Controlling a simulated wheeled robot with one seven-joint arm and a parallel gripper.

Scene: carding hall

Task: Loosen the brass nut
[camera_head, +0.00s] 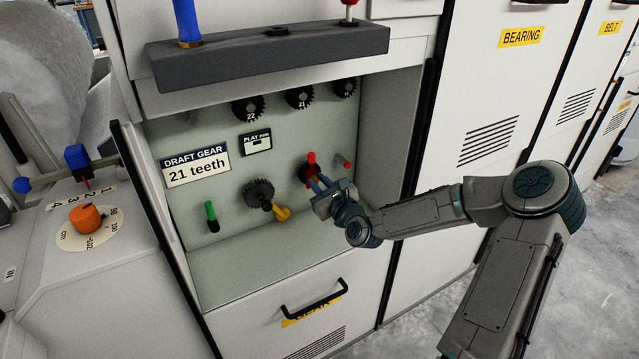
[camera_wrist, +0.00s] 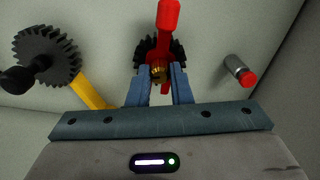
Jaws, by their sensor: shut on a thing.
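The brass nut (camera_wrist: 159,73) sits at the centre of a small dark gear in the wrist view, in front of a red lever (camera_wrist: 167,18). My gripper (camera_wrist: 163,78) is shut on the nut, with one blue-grey finger on each side of it. In the head view my gripper (camera_head: 318,186) reaches into the open cabinet recess at the same gear (camera_head: 306,172). The red lever (camera_head: 311,158) stands upright there. The nut itself is hidden by my fingers in the head view.
A larger dark gear (camera_head: 258,192) with a yellow lever (camera_head: 281,213) is to the left. A red-tipped peg (camera_head: 344,161) is close on the right. A green-handled part (camera_head: 211,212) is further left. Spare gears (camera_head: 299,98) hang above, under a grey shelf (camera_head: 270,58). A sign (camera_head: 196,165) reads "21 teeth".

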